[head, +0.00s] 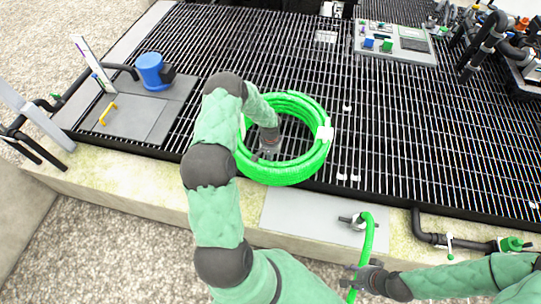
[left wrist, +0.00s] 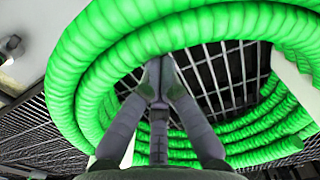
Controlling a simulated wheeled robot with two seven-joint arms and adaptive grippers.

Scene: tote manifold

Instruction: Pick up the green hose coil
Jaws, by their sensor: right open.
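The green hose coil (head: 313,160) lies on the black grating, with white ties around it. My left gripper (head: 262,156) reaches down inside the ring, near its front left part. In the left wrist view, its fingers (left wrist: 159,80) point towards the thick strands of the coil (left wrist: 130,42) and their tips come close together at the strands' edge. I cannot tell whether they grip a strand. My right gripper (head: 353,277) is open beside the lower end of a short green hose (head: 366,245), partly overlapping it.
A blue pump-like unit (head: 151,70) stands on a grey plate at the left. A panel with coloured blocks (head: 398,44) lies at the back. Black pipes (head: 484,45) stand at the right. The grating (head: 400,125) right of the coil is mostly clear.

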